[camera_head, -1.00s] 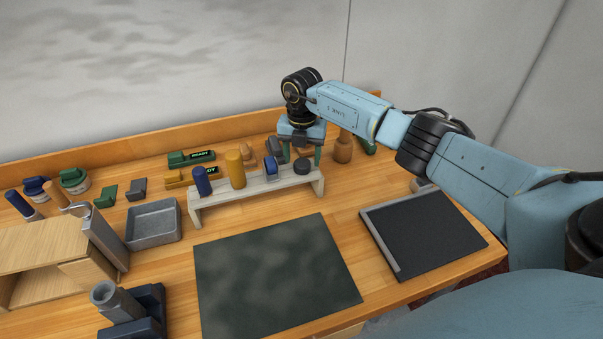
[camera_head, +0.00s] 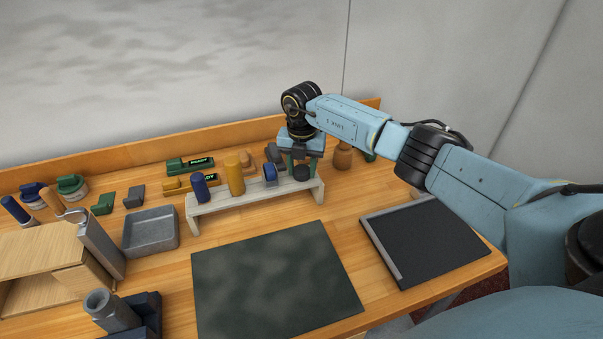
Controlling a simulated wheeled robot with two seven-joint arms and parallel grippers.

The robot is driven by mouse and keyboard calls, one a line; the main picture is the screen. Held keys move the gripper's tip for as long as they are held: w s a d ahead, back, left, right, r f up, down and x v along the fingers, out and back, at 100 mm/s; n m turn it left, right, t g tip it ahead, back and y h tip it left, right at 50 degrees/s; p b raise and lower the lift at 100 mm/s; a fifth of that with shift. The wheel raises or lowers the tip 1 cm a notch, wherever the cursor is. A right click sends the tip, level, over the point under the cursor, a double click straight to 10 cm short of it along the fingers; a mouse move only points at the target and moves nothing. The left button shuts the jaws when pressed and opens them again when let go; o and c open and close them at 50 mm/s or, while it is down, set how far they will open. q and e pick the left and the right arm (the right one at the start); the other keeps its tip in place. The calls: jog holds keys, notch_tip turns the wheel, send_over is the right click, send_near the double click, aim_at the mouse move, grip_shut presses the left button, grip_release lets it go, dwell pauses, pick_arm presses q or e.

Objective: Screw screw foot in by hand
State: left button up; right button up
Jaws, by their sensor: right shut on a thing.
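My right gripper (camera_head: 302,164) comes down from above at the right end of a pale rack (camera_head: 257,194). A wooden box (camera_head: 36,255) with a grey metal plate stands at the left; no hole for a foot can be made out. My left gripper is not in view.
The rack also holds a blue cylinder (camera_head: 200,187), a yellow cylinder (camera_head: 235,174) and a blue roll (camera_head: 270,174). A grey tray (camera_head: 150,232), a dark mat (camera_head: 275,280) and a black panel (camera_head: 427,240) lie on the bench. A wooden bottle (camera_head: 343,156) stands behind the gripper.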

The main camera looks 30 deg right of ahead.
aim_at(301, 169)
jog(key=shift+c, duration=0.6)
jog(key=shift+r+p, duration=1.75)
jog(key=shift+r, duration=0.35)
jog(key=shift+a+f, duration=0.1)
